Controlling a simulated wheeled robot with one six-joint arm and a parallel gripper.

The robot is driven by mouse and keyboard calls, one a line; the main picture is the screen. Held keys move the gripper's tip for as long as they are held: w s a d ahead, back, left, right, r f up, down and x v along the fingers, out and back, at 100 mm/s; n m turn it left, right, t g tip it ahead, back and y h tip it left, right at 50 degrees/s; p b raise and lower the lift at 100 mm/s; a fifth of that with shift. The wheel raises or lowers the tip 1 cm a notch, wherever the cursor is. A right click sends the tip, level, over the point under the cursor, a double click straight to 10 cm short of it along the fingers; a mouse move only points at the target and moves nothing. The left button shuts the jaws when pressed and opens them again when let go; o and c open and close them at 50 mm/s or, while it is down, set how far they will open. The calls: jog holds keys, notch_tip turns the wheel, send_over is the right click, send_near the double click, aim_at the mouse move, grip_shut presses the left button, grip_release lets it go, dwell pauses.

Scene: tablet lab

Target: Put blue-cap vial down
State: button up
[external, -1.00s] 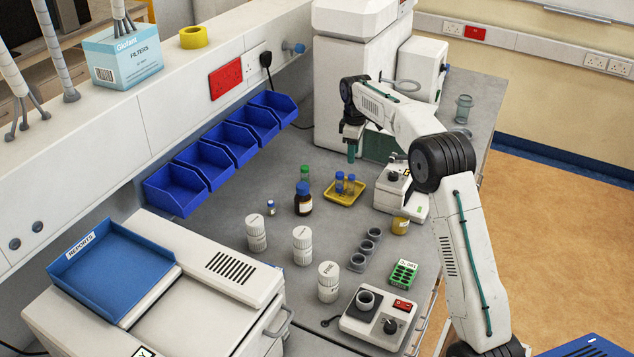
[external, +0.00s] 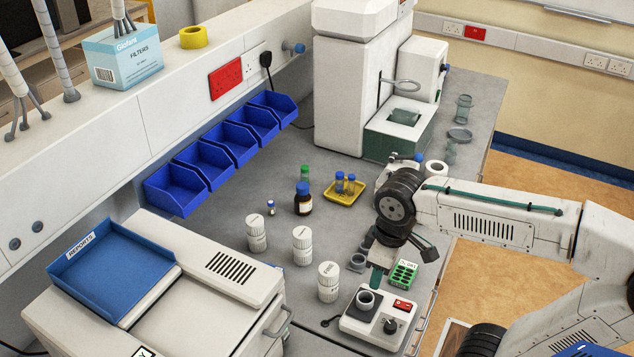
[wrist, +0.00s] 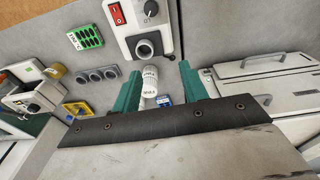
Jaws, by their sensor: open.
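Two blue-cap vials (external: 345,184) stand in the yellow tray (external: 343,199); the tray also shows in the wrist view (wrist: 77,108). A smaller blue-cap vial (external: 270,208) stands on the bench left of the amber bottle. I cannot tell which vial the task means. My gripper (external: 376,278) points down over the front right of the bench, near the green rack (external: 403,273). In the wrist view its teal fingers (wrist: 160,72) are apart, with a white labelled bottle (wrist: 149,82) visible beyond the gap. No vial shows between them.
An amber bottle with a blue cap (external: 303,200) stands left of the tray. Several white bottles (external: 302,246) stand mid-bench. A device with a red switch (external: 375,325) is at the front. Dark round holders (external: 358,263) are beside my gripper. Blue bins (external: 205,163) line the wall.

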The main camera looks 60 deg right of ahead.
jog(key=s+a+f, duration=0.3)
jog(key=s+f, duration=0.2)
jog(key=s, duration=0.3)
jog(key=shift+a+f, duration=0.15)
jog(key=shift+f, duration=0.15)
jog(key=o, duration=1.1)
jog(key=shift+d+f+m, duration=0.2)
jog(key=shift+f+m, duration=0.05)
jog(key=shift+m, duration=0.05)
jog(key=shift+c, duration=0.2)
jog(key=shift+o, duration=1)
jog(key=w+d+r+m+g, duration=0.1)
jog(key=w+d+r+m, duration=0.1)
jog(key=w, duration=0.5)
jog(key=shift+w+d+r+m, duration=0.25)
jog(key=shift+d+r+m, duration=0.05)
jog(key=shift+r, duration=0.15)
jog(key=w+d+r+m, duration=0.3)
jog(key=w+r+m, duration=0.2)
jog(key=w+m, duration=0.25)
jog(key=w+d+r+m, duration=0.4)
jog(key=w+m, duration=0.2)
jog(key=w, duration=0.2)
notch_tip(320, 180, down, 10)
jog(key=m, duration=0.1)
jog(key=shift+a+m, duration=0.2)
jog(key=shift+m, duration=0.15)
